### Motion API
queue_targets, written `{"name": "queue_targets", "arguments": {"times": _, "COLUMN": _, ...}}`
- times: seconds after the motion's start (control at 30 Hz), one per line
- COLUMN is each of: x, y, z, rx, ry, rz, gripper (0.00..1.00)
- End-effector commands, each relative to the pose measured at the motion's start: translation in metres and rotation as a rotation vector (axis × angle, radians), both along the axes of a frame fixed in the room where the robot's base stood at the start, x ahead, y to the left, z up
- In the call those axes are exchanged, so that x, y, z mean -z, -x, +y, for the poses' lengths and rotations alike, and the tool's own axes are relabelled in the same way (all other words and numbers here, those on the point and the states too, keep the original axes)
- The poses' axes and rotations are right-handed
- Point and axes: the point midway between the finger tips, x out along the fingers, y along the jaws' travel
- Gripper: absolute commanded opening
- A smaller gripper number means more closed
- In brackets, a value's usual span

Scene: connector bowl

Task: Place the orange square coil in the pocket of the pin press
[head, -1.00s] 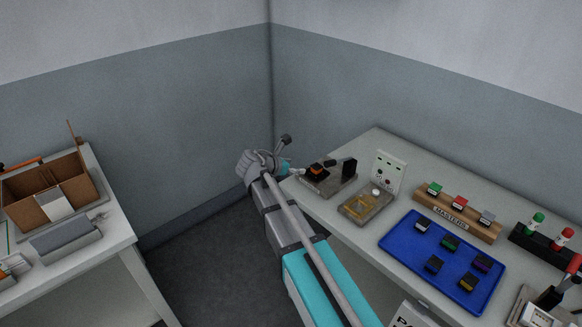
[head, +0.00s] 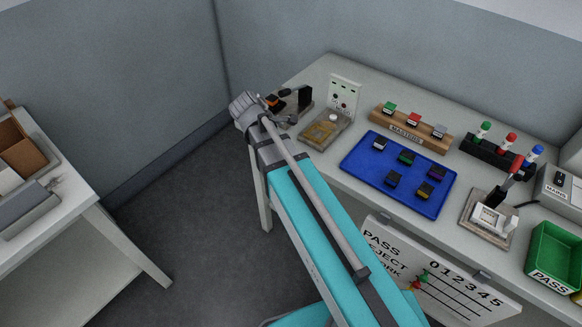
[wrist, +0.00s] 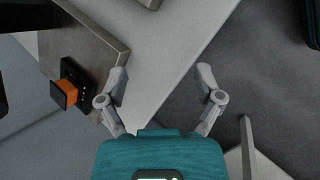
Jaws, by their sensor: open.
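The orange square coil (wrist: 66,92) sits between black end plates on a grey-based fixture (wrist: 90,45), left of my gripper in the wrist view. It also shows in the head view (head: 272,102), partly hidden by my wrist. My gripper (wrist: 161,82) is open and empty, its fingers apart over the table edge and floor. The left finger is close to the fixture's edge, apart from the coil. A lever device with a red handle and a white nest (head: 490,217) stands at the right of the bench; I cannot tell for sure which device is the pin press.
A fixture with a yellowish plate (head: 325,130) stands near my gripper. A blue tray (head: 362,176) holds several small coloured-topped parts. Behind it are a wooden masters rack (head: 405,128) and a marker stand (head: 490,152). A green bin (head: 556,250) is at right.

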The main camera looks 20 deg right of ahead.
Motion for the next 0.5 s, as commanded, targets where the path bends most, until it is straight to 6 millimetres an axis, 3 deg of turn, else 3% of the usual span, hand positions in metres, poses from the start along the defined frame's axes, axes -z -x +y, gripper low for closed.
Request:
{"name": "queue_targets", "arguments": {"times": 0.03, "x": 0.004, "y": 0.015, "z": -0.006, "rx": 0.082, "ry": -0.057, "rz": -0.017, "gripper": 0.85}}
{"name": "queue_targets", "arguments": {"times": 0.2, "x": 0.018, "y": 0.052, "z": -0.012, "rx": 0.386, "ry": -0.254, "rz": -0.068, "gripper": 0.85}}
{"name": "queue_targets", "arguments": {"times": 0.5, "x": 0.029, "y": 0.104, "z": -0.010, "rx": 0.866, "ry": -0.505, "rz": -0.094, "gripper": 0.85}}
